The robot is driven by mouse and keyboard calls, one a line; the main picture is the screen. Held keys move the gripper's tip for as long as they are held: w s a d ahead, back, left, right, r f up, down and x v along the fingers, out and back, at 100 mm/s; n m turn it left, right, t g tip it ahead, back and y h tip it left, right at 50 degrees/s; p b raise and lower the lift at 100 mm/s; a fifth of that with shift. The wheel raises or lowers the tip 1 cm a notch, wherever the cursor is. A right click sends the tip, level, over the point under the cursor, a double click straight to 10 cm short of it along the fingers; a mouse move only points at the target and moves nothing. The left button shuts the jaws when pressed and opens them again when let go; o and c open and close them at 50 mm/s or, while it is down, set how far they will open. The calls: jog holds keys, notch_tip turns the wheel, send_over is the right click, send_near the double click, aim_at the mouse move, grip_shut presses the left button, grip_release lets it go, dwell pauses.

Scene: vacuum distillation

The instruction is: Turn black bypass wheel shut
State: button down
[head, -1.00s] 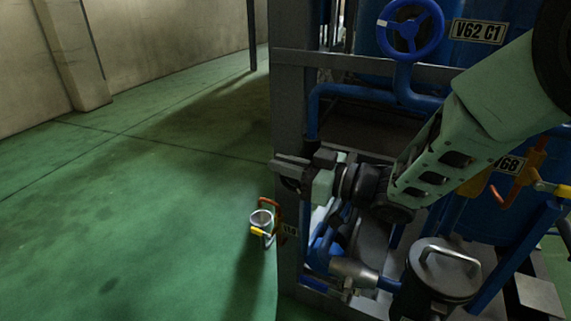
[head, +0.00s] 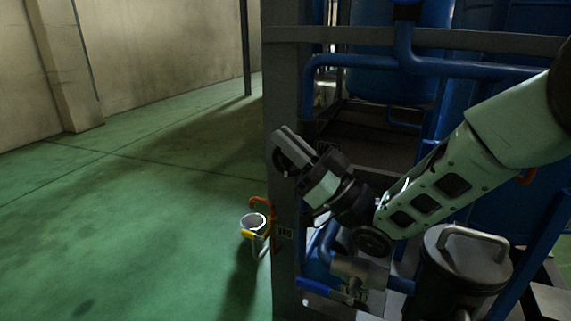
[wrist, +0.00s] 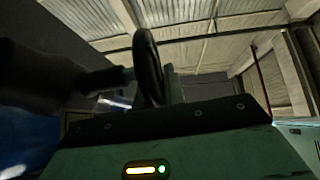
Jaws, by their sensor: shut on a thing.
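The black bypass wheel (wrist: 149,68) shows nearly edge-on in the wrist view as a thin dark rim, rising just beyond my gripper's body. In the head view, my gripper (head: 293,148) is at the frame's dark front post, its fingers pointing up and left. It is shut on the wheel's rim. In the head view, only a dark curved piece of the wheel (head: 281,161) seems to show beside the fingers. The rest of it is hidden by the gripper, and I cannot read its turn angle.
A grey frame post (head: 284,90) and blue pipes (head: 345,61) stand close around my gripper. An orange-handled valve (head: 261,203) with a round white opening sticks out below left. A lidded metal canister (head: 462,265) is at lower right. Green floor (head: 130,220) at left is open.

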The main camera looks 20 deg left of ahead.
jog(key=shift+d+f+y+b, duration=0.15)
jog(key=shift+d+y+b, duration=0.15)
jog(key=shift+y+b, duration=0.8)
jog(key=c, duration=1.5)
grip_release()
jog(key=shift+t, duration=0.3)
jog(key=shift+r, duration=0.2)
